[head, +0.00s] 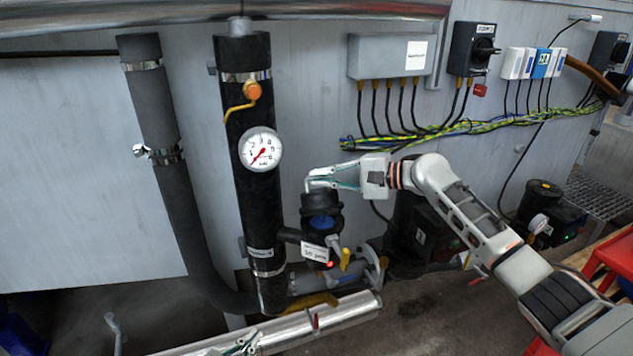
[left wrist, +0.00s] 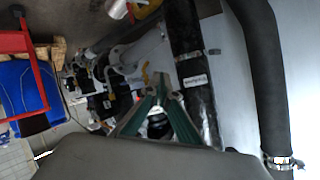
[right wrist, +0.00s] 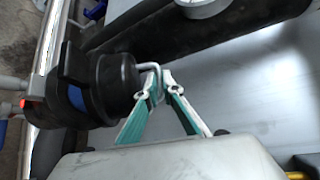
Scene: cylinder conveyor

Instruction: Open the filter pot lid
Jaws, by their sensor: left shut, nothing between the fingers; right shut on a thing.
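The filter pot (head: 322,226) is black with a blue band and hangs on the side of the dark vertical pipe. Its black lid (head: 320,203) sits on top, and it also shows in the right wrist view (right wrist: 118,84). A thin bent metal handle (right wrist: 148,66) sticks out at the lid. My right gripper (head: 310,184) is above the lid, its fingertips shut on this handle (right wrist: 160,78). My left gripper (head: 245,343) is low at the bottom of the head view. Its fingers are shut and empty in the left wrist view (left wrist: 163,84).
A pressure gauge (head: 261,149) and an orange valve knob (head: 252,91) sit on the vertical pipe. A yellow lever (head: 345,259) is below the pot. A silver pipe (head: 335,318) runs along the bottom. Cables (head: 430,140) hang on the wall behind my right arm.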

